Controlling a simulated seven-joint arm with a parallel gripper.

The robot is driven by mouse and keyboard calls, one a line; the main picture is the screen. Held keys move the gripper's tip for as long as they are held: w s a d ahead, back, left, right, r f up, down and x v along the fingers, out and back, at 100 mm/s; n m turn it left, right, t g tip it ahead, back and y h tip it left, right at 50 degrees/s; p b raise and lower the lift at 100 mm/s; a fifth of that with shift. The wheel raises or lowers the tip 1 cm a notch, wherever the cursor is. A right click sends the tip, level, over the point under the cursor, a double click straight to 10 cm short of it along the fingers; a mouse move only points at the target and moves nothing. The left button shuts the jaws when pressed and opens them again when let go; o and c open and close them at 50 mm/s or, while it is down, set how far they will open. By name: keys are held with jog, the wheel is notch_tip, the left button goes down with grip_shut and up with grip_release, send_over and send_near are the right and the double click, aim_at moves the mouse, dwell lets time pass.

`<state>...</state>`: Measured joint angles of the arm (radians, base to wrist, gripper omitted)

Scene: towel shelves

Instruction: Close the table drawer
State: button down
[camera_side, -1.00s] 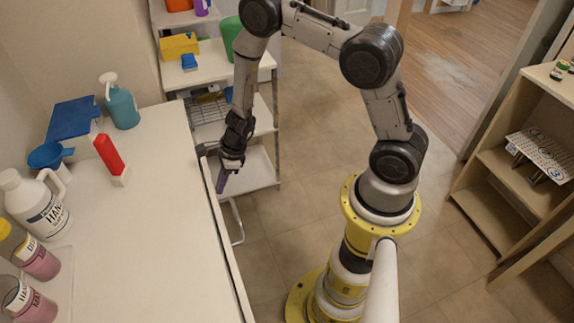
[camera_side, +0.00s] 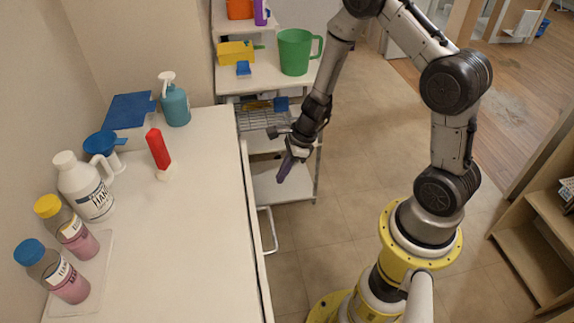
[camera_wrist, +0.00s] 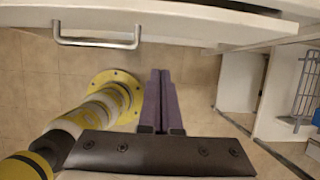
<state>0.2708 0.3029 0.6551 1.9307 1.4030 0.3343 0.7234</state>
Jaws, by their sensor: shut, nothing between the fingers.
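The white table (camera_side: 195,235) stands on the left in the side view. Its drawer front (camera_side: 252,215) shows as a thin white strip along the right edge, with a narrow dark gap beside the tabletop. The drawer's metal bar handle (camera_side: 268,230) sticks out below that edge. The handle shows again at the upper left of the wrist view (camera_wrist: 98,42), below the white drawer front (camera_wrist: 150,18). My gripper (camera_side: 284,170) is shut and empty, right of the table edge near its far end, apart from the drawer. Its purple fingers (camera_wrist: 160,80) lie together in the wrist view.
A white shelf cart (camera_side: 280,185) with a wire basket (camera_side: 262,118) stands behind my gripper. A wooden shelf (camera_side: 530,250) is at the right.

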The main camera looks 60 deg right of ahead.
jog(key=c, duration=1.5)
grip_release()
jog(key=v, duration=0.2)
jog(key=shift+s+d+r, duration=0.15)
jog(key=shift+r, duration=0.25)
jog(key=shift+c, duration=0.2)
jog(key=shift+o, duration=1.1)
jog(key=shift+r, duration=0.1)
jog(key=o, duration=0.4)
jog(key=a+r+y, duration=0.1)
jog(key=a, duration=0.1)
jog(key=shift+w+a+r+m, duration=0.2)
jog(key=shift+w+a+m, duration=0.05)
jog(key=shift+m, duration=0.15)
jog(key=m+g+y, duration=0.4)
jog(key=m+y, duration=0.3)
jog(key=y, duration=0.8)
send_near(272, 227)
jog(key=a, duration=1)
jog(key=shift+s+r, duration=0.2)
jog(key=shift+r, duration=0.05)
